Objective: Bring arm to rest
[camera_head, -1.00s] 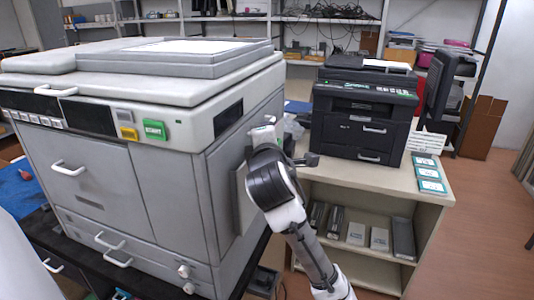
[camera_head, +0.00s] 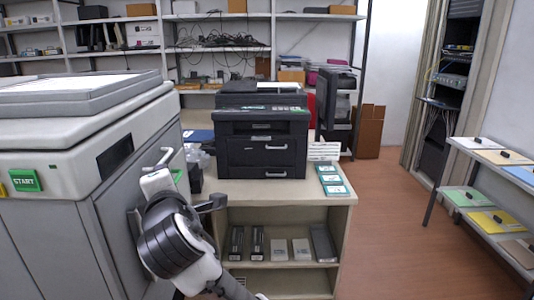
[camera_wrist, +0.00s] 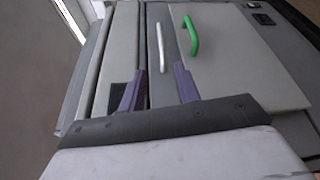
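My gripper (camera_wrist: 159,80) shows two purple fingers spread apart in the wrist view, with nothing between them. Beyond the fingers are a grey panel, a silver bar handle (camera_wrist: 162,47) and a green handle (camera_wrist: 190,36). In the head view my arm is bent at lower left, in front of the side of the large grey copier (camera_head: 60,235). My fingertips cannot be made out there. The silver handle (camera_head: 160,157) shows just above my arm. Whether my arm touches the copier cannot be told.
A black printer (camera_head: 262,140) stands on a beige cabinet (camera_head: 345,200), with several cartridges and boxes on the shelf below. Teal-and-white packs (camera_head: 333,180) lie at its right edge. A side shelf (camera_head: 460,195) holds coloured folders at far right. The floor (camera_head: 400,240) between is clear.

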